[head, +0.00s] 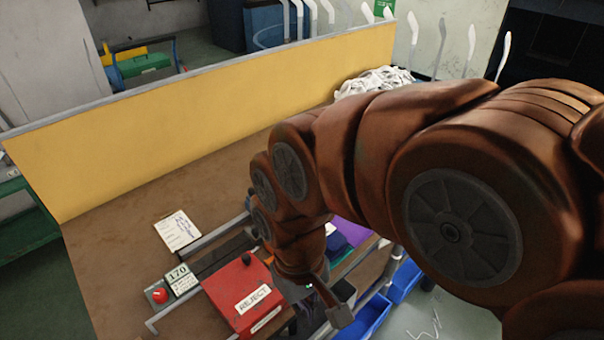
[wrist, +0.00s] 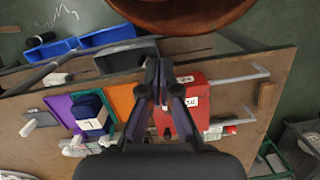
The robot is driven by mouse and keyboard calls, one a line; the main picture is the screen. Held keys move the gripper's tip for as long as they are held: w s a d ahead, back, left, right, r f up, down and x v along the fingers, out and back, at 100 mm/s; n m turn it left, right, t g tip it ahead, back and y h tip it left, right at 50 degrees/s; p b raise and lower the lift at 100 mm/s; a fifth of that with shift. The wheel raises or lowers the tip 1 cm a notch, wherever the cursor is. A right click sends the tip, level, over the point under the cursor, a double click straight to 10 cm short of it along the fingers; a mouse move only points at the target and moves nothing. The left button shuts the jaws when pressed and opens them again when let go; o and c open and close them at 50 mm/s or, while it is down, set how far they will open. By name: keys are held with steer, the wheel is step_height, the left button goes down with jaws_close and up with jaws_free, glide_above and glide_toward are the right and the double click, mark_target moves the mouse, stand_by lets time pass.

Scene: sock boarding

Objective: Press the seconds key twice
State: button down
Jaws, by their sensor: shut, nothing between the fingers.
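A small counter (head: 179,279) showing 170 stands on the brown table left of the red REJECT box (head: 246,293). A red round button (head: 158,295) sits beside its display on the left. No key label reading "seconds" can be made out. In the wrist view the red box (wrist: 190,104) lies just right of my fingers, and a small white and red item (wrist: 218,131), probably the counter, is beyond it. My gripper (wrist: 160,80) is shut and empty, above the table near the red box. In the head view my arm hides most of the gripper.
A white card (head: 178,231) lies behind the counter. A yellow panel (head: 200,115) closes the table's back, with white socks (head: 374,82) piled at its far end. Blue bins (head: 372,318) hang at the near edge. The table's left part is clear.

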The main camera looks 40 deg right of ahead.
steer(key=w+d+r+m+t+y+p, duration=0.25)
steer(key=w+m, duration=0.25)
steer(key=w, duration=0.8)
steer(key=w+d+r+m+t+y+p, duration=0.1)
steer(key=w+m+t+y, duration=0.35)
steer(key=w, duration=0.95)
steer(key=w+d+f+m+t+h, duration=0.1)
steer(key=w+d+m, duration=0.3)
steer(key=d, duration=0.4)
steer(key=w+d+f+m+t+h+p, duration=0.1)
steer(key=w+d+m, duration=0.3)
steer(key=d, duration=0.5)
steer(key=w+d+f+m+t+h, duration=0.1)
steer(key=w+d+m, duration=0.3)
steer(key=d, duration=0.4)
steer(key=shift+d+f+m+h+p, duration=0.4)
steer(key=shift+f+m+h, duration=0.2)
steer(key=shift+m, duration=0.15)
steer(key=shift+w+f, duration=0.1)
step_height(320, 180, down, 7)
steer(key=b, duration=0.5)
steer(key=shift+f+b, duration=0.1)
steer(key=shift+b, duration=0.3)
steer(key=shift+f+b, duration=0.35)
steer(key=shift+f, duration=0.35)
steer(key=shift+f, duration=0.15)
